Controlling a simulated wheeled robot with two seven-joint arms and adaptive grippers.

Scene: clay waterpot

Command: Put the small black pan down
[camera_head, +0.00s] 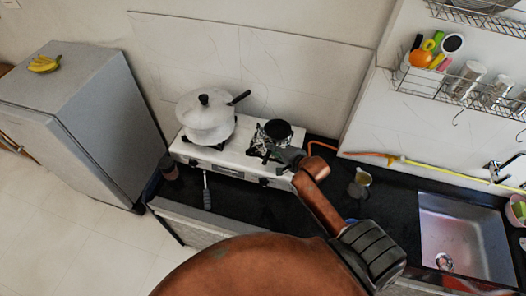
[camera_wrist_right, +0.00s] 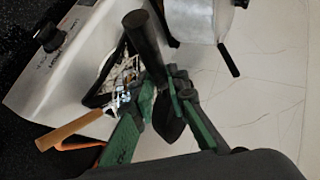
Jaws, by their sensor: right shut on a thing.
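The small black pan (camera_head: 278,130) is over the right burner of the white stove (camera_head: 228,165) in the head view. My right gripper (camera_head: 288,154) is just in front of it. In the right wrist view, the green fingers of my right gripper (camera_wrist_right: 165,98) are shut on the pan, whose dark, long part (camera_wrist_right: 146,42) stretches away between them. The fingers hide part of the pan. I cannot tell whether the pan touches the burner grate. My left gripper is not in view.
A white lidded pot (camera_head: 207,122) stands on the left burner. A wooden handle (camera_wrist_right: 75,131) shows beside the gripper in the wrist view. A small light-coloured vessel (camera_head: 361,179) stands on the black counter (camera_head: 235,202), left of the sink (camera_head: 465,235). A fridge (camera_head: 85,115) stands left.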

